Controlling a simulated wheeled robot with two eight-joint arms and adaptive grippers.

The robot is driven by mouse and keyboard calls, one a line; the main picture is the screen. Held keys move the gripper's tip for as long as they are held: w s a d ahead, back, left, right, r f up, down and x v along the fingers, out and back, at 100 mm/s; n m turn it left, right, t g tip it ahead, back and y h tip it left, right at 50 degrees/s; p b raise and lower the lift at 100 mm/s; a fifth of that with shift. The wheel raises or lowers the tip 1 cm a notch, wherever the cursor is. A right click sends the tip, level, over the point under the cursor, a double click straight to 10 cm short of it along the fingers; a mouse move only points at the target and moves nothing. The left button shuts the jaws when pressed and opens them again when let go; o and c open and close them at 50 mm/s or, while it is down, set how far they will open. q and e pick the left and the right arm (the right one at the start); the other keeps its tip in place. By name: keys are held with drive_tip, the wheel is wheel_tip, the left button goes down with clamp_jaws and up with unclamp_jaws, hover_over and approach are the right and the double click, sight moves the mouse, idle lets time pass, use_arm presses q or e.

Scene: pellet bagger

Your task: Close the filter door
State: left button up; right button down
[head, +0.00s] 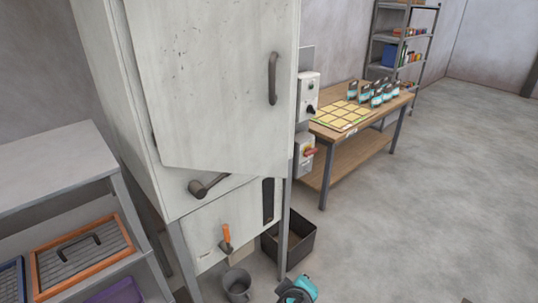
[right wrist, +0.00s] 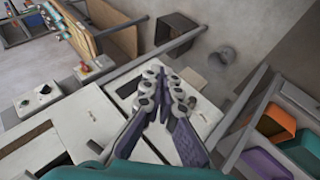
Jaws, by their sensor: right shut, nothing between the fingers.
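The tall off-white cabinet (head: 105,70) fills the left middle of the head view. Its large door (head: 210,90) has a dark vertical handle (head: 272,78) near the right edge. The door's lower edge overhangs the panel below; I cannot tell exactly how wide its gap is. A dark lever (head: 208,187) sticks out under the door. My right gripper (right wrist: 163,95) is shut and empty in the right wrist view, over pale machine panels. A teal part of my right arm shows at the bottom of the head view, low and apart from the handle. My left gripper is out of view.
Control boxes (head: 308,95) are right of the door. A workbench (head: 345,160) with bags stands behind. A black bin (head: 300,238) and grey bucket (head: 237,284) are below. A shelf (head: 60,160) with an orange-framed panel (head: 82,255) stands left. Floor at right is clear.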

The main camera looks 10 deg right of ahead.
drive_tip(key=w+a+r+n+t+h+p, duration=0.1)
drive_tip(key=a+r+n+t+p, duration=0.1)
drive_tip(key=r, duration=0.4)
drive_tip(key=w+a+r+n+t+h+p, duration=0.1)
drive_tip(key=w+a+r+n+t+p, duration=0.15)
drive_tip(key=r, duration=0.35)
drive_tip(key=n+t+p, duration=0.3)
drive_tip(key=t+p, duration=0.1)
approach(272, 175)
drive_tip(key=shift+m, duration=0.25)
drive_tip(key=b+x, duration=0.2)
drive_tip(key=x, duration=0.5)
drive_tip(key=shift+s+d, duration=0.1)
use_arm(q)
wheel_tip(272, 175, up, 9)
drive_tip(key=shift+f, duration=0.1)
